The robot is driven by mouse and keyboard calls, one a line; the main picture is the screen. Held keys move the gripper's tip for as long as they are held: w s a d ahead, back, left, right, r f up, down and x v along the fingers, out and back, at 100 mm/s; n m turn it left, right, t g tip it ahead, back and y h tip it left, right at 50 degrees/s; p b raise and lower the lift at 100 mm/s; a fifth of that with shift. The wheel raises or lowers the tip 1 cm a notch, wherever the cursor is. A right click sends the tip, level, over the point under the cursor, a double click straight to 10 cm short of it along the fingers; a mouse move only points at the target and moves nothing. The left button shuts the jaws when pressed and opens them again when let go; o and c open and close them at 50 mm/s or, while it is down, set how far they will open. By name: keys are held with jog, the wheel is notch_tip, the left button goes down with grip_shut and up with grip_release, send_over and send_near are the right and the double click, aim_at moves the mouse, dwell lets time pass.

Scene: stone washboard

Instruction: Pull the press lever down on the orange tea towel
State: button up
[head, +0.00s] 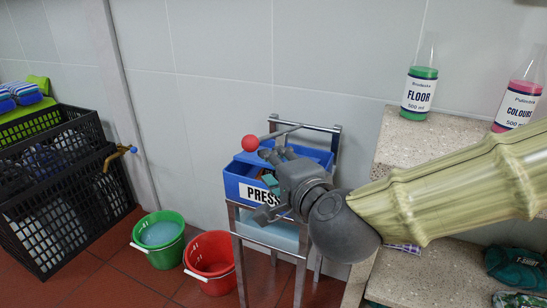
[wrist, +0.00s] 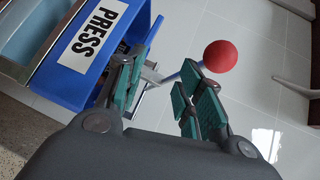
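The press is a blue box (head: 232,184) marked PRESS on a metal stand, and its box also shows at the upper left of the wrist view (wrist: 72,88). Its lever has a red ball knob (head: 249,143) at the end of a metal rod, raised above the box. In the wrist view the red knob (wrist: 220,56) lies just past the right finger, with the rod running back between the fingers' directions. My gripper (head: 270,170) is open and empty in front of the box, below the knob. The orange tea towel is not clearly visible; my gripper hides much of the box inside.
A green bucket (head: 160,254) and a red bucket (head: 209,278) stand on the tiled floor left of the press. Black crates (head: 40,235) are farther left. A stone shelf (head: 405,147) with bottles is at the right, close to my arm.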

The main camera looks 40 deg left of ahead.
jog(key=r+p+v, duration=0.1)
jog(key=p+v, duration=0.1)
jog(key=v, duration=0.4)
jog(key=shift+w, duration=0.25)
dwell(0.4)
jog(key=shift+a+r+p, duration=0.1)
jog(key=shift+r+p, duration=0.05)
jog(key=shift+p, duration=0.3)
notch_tip(320, 180, up, 10)
dwell(0.8)
jog(key=shift+c, duration=0.2)
